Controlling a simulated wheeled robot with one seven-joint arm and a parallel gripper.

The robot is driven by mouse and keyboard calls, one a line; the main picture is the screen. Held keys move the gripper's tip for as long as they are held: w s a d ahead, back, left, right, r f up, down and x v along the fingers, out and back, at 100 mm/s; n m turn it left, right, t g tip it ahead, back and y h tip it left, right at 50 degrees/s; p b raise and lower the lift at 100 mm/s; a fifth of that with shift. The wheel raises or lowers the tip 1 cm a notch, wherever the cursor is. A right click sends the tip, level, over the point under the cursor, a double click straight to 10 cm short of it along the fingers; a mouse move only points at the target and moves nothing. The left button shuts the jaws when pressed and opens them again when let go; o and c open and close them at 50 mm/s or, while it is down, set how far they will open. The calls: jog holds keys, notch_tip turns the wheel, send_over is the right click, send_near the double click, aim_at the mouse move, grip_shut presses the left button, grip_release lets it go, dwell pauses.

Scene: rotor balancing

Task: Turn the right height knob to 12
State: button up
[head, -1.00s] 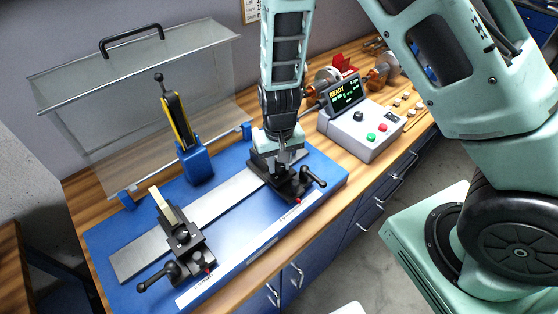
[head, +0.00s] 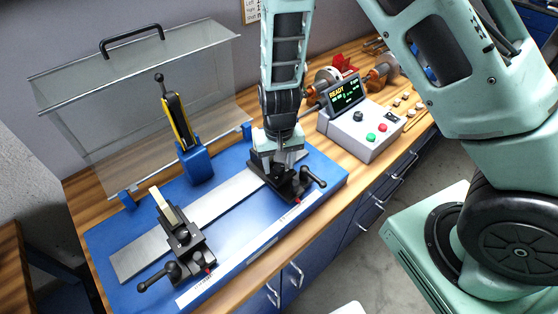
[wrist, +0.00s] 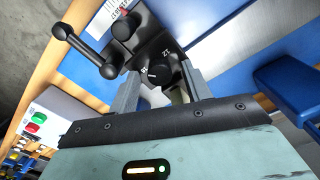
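The right support (head: 296,182) is a black block on the steel rail, with a lever handle on its right. Its height knob (wrist: 156,76) is a small round black dial with a white mark, seen in the wrist view. A white "12" shows beside it; another mark at its left is too small to read surely. My gripper (wrist: 160,88) is open, with one grey finger on each side of the knob and a visible gap to it. In the head view my gripper (head: 284,160) is over the right support and hides the knob.
The left support (head: 184,240) stands at the near end of the rail (head: 225,197) on the blue base (head: 250,237). A clear cover (head: 130,90) and a blue post (head: 196,165) stand behind. A control box (head: 360,135) reading READY is at right.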

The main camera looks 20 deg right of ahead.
aim_at(279, 165)
notch_tip(279, 165, up, 17)
jog(key=b, duration=0.2)
jog(key=shift+r, duration=0.2)
dwell(0.4)
